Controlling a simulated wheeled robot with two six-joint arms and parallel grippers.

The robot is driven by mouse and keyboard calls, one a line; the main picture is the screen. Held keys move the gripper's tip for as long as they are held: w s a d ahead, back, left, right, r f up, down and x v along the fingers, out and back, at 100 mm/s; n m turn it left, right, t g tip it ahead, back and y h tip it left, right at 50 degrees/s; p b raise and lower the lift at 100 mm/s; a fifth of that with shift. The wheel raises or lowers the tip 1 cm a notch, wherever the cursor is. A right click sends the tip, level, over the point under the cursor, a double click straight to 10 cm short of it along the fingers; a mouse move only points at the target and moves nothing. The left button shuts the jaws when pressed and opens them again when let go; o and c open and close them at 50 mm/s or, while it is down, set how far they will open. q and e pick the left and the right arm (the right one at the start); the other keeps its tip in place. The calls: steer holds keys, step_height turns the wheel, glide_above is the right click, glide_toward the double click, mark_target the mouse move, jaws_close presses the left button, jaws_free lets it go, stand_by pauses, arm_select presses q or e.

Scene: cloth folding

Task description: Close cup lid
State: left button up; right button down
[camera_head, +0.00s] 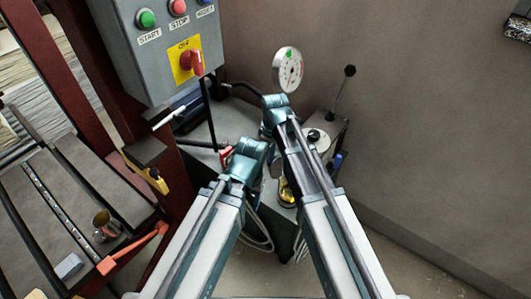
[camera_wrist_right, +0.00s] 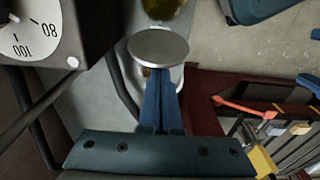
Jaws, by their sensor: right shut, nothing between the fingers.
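The cup lid is a round grey metal disc (camera_wrist_right: 158,47) in the right wrist view, directly beyond my right fingertips. Amber-yellow glass of the cup (camera_wrist_right: 163,8) shows past the lid at the top edge. In the head view the yellow cup (camera_head: 287,193) is low between my two arms, and the lid (camera_head: 277,168) stands tilted up just above it. My right gripper (camera_wrist_right: 159,76) is shut and empty, its blue fingers ending at the lid's near edge. I cannot tell whether they touch it. My left wrist (camera_head: 250,155) is left of the cup; its fingertips are hidden.
A control box (camera_head: 150,60) and dark red machine frame stand left. A metal mug (camera_head: 105,225) sits on the left bench. The floor at right is clear.

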stand_by(0.3)
steer(key=shift+s+d+r+y, duration=0.1)
steer(key=shift+s+d+y, duration=0.1)
steer(key=shift+d+y, duration=0.1)
